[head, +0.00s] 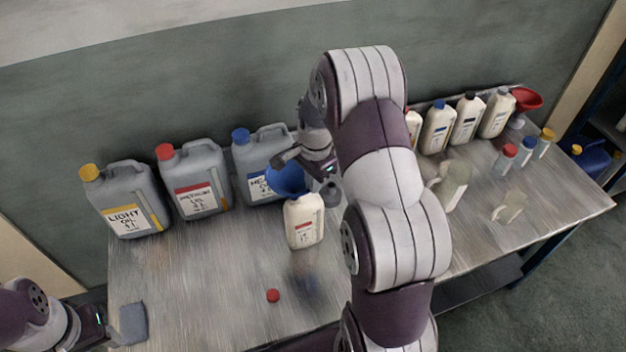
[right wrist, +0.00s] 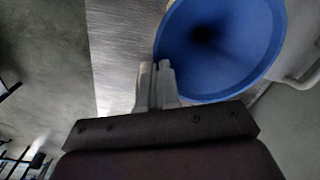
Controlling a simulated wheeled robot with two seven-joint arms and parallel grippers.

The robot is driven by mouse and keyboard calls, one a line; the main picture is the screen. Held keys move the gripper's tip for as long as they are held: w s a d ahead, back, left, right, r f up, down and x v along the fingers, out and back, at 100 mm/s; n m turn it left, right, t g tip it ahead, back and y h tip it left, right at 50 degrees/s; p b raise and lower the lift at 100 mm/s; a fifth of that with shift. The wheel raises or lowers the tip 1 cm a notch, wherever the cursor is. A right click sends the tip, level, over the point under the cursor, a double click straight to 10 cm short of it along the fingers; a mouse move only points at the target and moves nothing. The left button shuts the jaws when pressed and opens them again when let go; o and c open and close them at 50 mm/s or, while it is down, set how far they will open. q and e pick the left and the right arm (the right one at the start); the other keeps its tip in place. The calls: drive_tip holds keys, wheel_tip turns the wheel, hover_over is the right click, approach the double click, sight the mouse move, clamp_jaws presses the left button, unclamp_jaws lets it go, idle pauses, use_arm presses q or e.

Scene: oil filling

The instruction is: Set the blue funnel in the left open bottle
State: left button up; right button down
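The blue funnel (head: 287,179) is above the mouth of a white bottle (head: 304,222) with a red-marked label, near the middle of the table. The bottle stands upright and its neck is hidden by the funnel; I cannot tell whether the spout is inside it. My right gripper (head: 290,158) is at the funnel's rim. In the right wrist view its fingers (right wrist: 155,83) are close together at the edge of the wide blue funnel (right wrist: 215,45), apparently pinching it. My left gripper (head: 108,328) is at the lower left, and its fingers are unclear.
A red cap (head: 273,295) lies in front of the bottle. Large grey cans with yellow, red and blue caps (head: 240,136) line the back left. A grey pad (head: 133,324) lies front left. White bottles, clear jugs (head: 453,185) and a red funnel (head: 526,98) stand at right. The front middle is mostly clear.

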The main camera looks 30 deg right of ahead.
drive_tip(key=shift+f, duration=0.15)
drive_tip(key=shift+a+f+b, duration=0.1)
drive_tip(key=shift+f+b, duration=0.4)
drive_tip(key=shift+f, duration=0.25)
drive_tip(key=c, duration=1.3)
unclamp_jaws()
drive_tip(key=shift+r, duration=0.1)
wheel_tip(320, 180, up, 13)
drive_tip(key=shift+s+f, duration=0.2)
